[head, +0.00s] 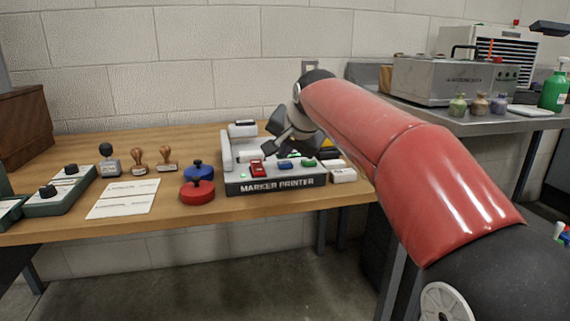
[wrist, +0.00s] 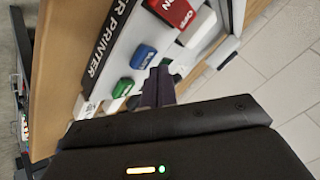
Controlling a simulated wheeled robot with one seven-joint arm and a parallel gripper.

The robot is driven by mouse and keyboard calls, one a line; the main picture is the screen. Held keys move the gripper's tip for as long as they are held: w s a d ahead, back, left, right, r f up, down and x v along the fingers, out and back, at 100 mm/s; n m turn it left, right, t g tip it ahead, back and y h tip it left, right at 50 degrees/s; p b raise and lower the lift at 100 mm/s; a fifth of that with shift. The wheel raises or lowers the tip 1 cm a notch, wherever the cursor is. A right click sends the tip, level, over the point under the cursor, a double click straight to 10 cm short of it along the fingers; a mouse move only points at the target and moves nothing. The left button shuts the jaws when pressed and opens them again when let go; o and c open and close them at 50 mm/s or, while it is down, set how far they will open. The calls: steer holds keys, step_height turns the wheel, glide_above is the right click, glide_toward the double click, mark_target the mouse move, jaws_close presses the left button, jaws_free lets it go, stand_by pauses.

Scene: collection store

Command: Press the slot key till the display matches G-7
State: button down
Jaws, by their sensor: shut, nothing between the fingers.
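The marker printer (head: 275,187) stands on the wooden bench, with a red key (head: 258,168), a blue key (head: 285,165) and a green key (head: 308,163) on its front panel. In the wrist view the red key (wrist: 172,10), blue key (wrist: 143,56) and green key (wrist: 123,87) show close up. Their labels are too small or blurred to read surely, so I cannot tell which is the slot key. My gripper (wrist: 160,85) is shut and empty, its tips beside the blue and green keys; contact cannot be told. I cannot read G-7 or any display value.
Red (head: 197,191) and blue (head: 199,170) round-knobbed pads sit left of the printer. A white block (head: 343,175) is at the printer's right. A metal machine (head: 455,82) stands on the right-hand table.

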mark_target(286, 165)
steer(key=shift+f, duration=0.3)
steer(key=shift+f+b, duration=0.45)
steer(key=shift+f, duration=0.05)
stand_by(0.5)
steer(key=shift+r, duration=0.1)
steer(key=shift+r+p, duration=0.8)
steer(key=shift+p, duration=0.1)
step_height(286, 165, up, 5)
steer(key=p, duration=0.5)
steer(key=shift+r, duration=0.1)
stand_by(2.3)
